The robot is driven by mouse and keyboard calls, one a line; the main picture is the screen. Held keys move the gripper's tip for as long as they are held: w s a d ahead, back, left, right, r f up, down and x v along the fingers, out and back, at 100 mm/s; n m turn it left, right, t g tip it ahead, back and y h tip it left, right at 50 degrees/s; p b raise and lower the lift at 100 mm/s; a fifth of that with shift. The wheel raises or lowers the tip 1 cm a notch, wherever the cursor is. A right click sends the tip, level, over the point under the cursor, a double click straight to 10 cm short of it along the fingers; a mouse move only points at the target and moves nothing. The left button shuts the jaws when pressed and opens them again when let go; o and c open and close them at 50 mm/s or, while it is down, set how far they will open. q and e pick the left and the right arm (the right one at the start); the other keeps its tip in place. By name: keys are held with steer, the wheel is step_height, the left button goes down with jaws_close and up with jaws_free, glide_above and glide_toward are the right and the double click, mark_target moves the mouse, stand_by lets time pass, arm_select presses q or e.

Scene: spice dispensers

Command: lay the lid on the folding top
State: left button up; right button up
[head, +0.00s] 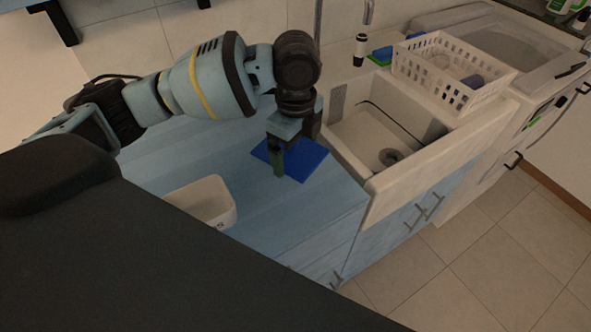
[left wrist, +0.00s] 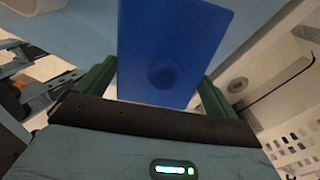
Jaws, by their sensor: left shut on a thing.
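The lid (head: 308,161) is a flat blue square. My left gripper (head: 279,158) is over the folding top and shut on the lid. In the left wrist view the lid (left wrist: 190,30) shows a round darker spot in its middle and sits between the green fingers. The folding top (head: 275,213) is a light blue planked surface; a part of it shows in the left wrist view (left wrist: 85,35). The lid is flat and low over the folding top, near the sink. I cannot tell whether it touches. My right gripper is out of view.
A white open container (head: 205,202) stands on the folding top at the left. A sink (head: 375,145) adjoins on the right, with a white basket (head: 450,75) behind it. A tap (head: 363,40) rises at the back. The front of the folding top is clear.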

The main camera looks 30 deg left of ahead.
arm_select(q)
step_height(320, 180, down, 7)
steer(key=shift+f+b, duration=0.15)
steer(key=shift+b, duration=0.15)
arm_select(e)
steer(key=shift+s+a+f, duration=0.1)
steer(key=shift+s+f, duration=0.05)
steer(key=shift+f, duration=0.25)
arm_select(q)
steer(key=o, duration=0.6)
steer(key=shift+f, duration=0.1)
steer(key=shift+o, duration=0.2)
steer(key=shift+r, duration=0.3)
step_height(320, 180, up, 10)
steer(key=shift+r+p, duration=0.1)
steer(key=shift+p, duration=0.45)
steer(key=shift+r, duration=0.8)
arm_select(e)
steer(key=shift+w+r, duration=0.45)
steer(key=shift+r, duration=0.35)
